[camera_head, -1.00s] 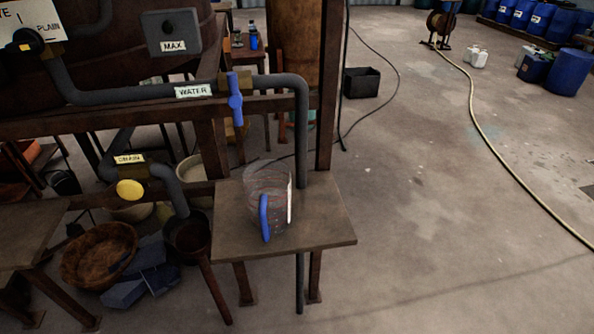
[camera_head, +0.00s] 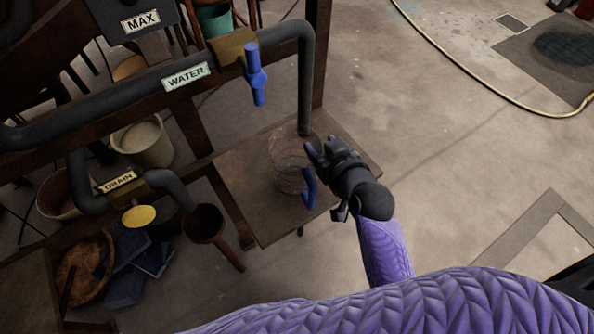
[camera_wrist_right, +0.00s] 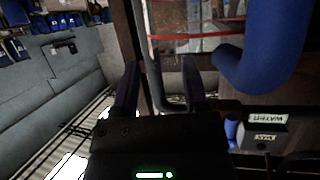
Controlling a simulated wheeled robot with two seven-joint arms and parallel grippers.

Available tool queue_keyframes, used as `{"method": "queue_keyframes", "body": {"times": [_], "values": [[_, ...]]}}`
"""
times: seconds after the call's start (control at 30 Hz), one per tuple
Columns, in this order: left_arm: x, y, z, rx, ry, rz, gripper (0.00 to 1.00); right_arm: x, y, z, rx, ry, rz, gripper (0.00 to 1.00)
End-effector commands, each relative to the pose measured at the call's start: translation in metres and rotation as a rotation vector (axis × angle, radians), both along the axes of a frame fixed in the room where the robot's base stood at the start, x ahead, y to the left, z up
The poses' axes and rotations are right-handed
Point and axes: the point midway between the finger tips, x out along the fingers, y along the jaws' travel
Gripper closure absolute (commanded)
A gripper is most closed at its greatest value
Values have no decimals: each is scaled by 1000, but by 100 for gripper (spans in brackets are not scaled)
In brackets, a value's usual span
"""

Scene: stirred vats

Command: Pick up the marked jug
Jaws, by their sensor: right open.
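The marked jug (camera_head: 284,172) is clear with red lines and a blue handle (camera_head: 310,190). It stands upright on a small wooden table (camera_head: 236,172) below the water pipe. My right gripper (camera_head: 316,152) is open and empty at the jug's right side, close to the handle. In the right wrist view the two dark fingers (camera_wrist_right: 160,84) are apart with nothing between them. There the jug's red-lined wall (camera_wrist_right: 190,38) shows at the top, beyond the fingertips, and the blue handle (camera_wrist_right: 268,45) lies right of both fingers. My left gripper is not in view.
The water pipe (camera_head: 305,85) comes down behind the jug, with a blue valve lever (camera_head: 257,78) left of it. A wooden post (camera_head: 318,50) stands behind. A drain pipe with a yellow knob (camera_head: 139,216) and a dark pot (camera_head: 203,223) are at left.

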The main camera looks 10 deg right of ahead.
Motion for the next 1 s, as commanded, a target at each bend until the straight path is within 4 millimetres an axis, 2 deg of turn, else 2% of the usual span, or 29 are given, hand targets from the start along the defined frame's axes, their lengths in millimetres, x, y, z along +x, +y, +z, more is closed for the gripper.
{"method": "queue_keyframes", "body": {"times": [0.1,0.33,0.6,1.0], "values": [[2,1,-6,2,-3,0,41,15,2,-8,0,0,-1,43],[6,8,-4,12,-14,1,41,17,2,-7,-1,0,-1,43],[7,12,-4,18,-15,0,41,17,2,-7,-1,1,-1,100],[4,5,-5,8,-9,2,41,16,2,-8,-2,4,0,100]]}}
